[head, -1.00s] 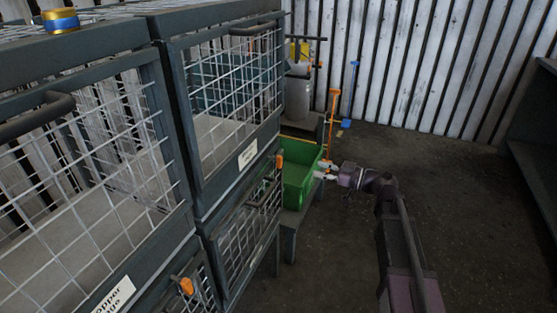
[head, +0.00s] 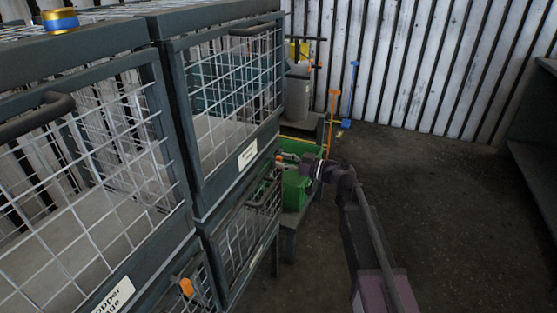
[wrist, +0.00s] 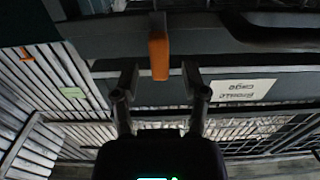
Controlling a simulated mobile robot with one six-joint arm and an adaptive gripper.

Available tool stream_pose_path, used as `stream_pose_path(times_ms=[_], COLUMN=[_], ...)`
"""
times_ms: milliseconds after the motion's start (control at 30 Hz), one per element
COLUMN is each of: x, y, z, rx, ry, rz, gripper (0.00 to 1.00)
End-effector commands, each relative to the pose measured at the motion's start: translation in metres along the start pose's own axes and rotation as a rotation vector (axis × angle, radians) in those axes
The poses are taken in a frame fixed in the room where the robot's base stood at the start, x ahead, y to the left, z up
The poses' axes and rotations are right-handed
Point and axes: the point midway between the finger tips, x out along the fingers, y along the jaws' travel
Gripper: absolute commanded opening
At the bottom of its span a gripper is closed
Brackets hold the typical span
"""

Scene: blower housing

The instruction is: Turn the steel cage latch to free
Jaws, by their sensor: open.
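The orange latch (head: 279,161) is at the right end of the mesh cages, just below the upper right cage (head: 247,135). In the wrist view the latch (wrist: 159,57) hangs upright in the picture from a dark frame bar. My gripper (head: 284,157) is at the latch in the head view. In the wrist view my gripper (wrist: 160,74) is open, one finger on each side of the latch's lower end, with gaps showing on both sides. A pale label (wrist: 240,91) beside it is upside down and hard to read.
Another orange latch (head: 187,287) is on the nearer cage, which bears a partly cut-off label (head: 115,297). A dark handle (head: 265,190) runs along the lower right cage. A green bin (head: 295,188) stands behind my gripper. The floor (head: 430,210) to the right is clear.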

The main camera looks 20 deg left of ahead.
Motion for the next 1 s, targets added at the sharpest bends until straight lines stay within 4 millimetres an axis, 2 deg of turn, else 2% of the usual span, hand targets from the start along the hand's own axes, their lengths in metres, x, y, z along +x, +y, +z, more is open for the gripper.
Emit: stream_pose_path(times_ms=[200, 567, 700, 767, 1000], x=[0.015, 0.017, 0.017, 0.017, 0.018], y=[0.000, 0.000, 0.000, 0.000, 0.000], z=[0.000, 0.000, 0.000, 0.000, 0.000], rx=[0.000, 0.000, 0.000, 0.000, 0.001], ry=[0.000, 0.000, 0.000, 0.000, 0.000], rz=[0.000, 0.000, 0.000, 0.000, 0.001], gripper=[0.57, 0.57, 0.16, 0.00, 0.00])
